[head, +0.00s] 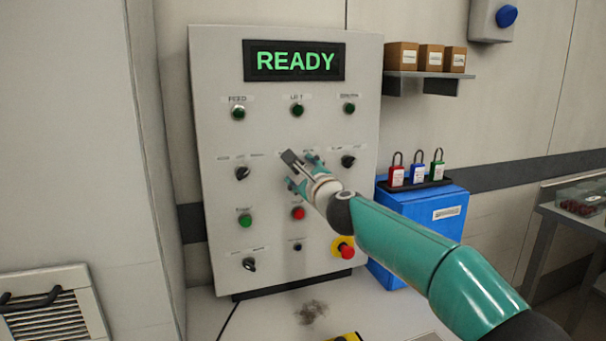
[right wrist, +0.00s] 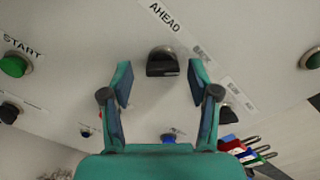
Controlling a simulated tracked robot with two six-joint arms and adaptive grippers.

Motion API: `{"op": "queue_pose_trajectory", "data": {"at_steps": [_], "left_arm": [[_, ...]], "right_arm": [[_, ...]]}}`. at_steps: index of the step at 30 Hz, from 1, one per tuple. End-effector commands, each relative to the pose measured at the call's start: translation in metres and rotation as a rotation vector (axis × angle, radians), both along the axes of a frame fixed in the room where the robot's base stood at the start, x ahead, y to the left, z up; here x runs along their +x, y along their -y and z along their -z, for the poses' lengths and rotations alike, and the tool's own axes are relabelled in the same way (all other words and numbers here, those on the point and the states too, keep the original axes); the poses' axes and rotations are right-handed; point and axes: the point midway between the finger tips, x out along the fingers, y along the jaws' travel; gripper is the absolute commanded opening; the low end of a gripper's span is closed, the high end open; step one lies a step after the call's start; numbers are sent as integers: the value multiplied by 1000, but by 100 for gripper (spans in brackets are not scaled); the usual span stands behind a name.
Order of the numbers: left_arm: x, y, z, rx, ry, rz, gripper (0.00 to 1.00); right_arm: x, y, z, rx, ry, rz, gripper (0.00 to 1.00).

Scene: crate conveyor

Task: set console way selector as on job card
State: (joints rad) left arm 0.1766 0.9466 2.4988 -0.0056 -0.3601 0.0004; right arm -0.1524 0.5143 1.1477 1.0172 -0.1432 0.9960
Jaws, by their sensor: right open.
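The console (head: 213,130) stands upright with a display reading READY in green. In the right wrist view a black selector knob (right wrist: 162,63) sits in the middle, with the word AHEAD (right wrist: 165,17) on a label beside it. My right gripper (right wrist: 160,82) is open, its two fingers on either side of the knob with gaps visible; I cannot tell how far its tips are from the panel. In the head view my right gripper (head: 299,171) covers the middle selector of the console. The knob's pointing direction is unclear. No job card can be made out. My left gripper is not in view.
Other black selectors sit left (head: 242,173), right (head: 348,161) and lower left (head: 249,264). Green (head: 245,220) and red (head: 298,213) buttons and an emergency stop (head: 344,248) lie below the gripper. A blue box (head: 433,225) with padlocks on top stands to the right.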

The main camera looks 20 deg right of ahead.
Motion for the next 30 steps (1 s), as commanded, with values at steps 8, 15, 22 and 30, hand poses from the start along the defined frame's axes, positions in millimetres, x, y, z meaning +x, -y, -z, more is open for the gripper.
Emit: {"op": "queue_pose_trajectory", "data": {"at_steps": [8,15,22,30], "left_arm": [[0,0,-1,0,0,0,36],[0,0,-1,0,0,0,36],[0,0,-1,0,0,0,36],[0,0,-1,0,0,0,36]], "right_arm": [[-7,0,-2,-1,1,1,60],[-31,1,-2,-2,2,-1,60],[-74,2,-2,0,1,-1,60],[-112,4,0,0,1,-1,60]]}}
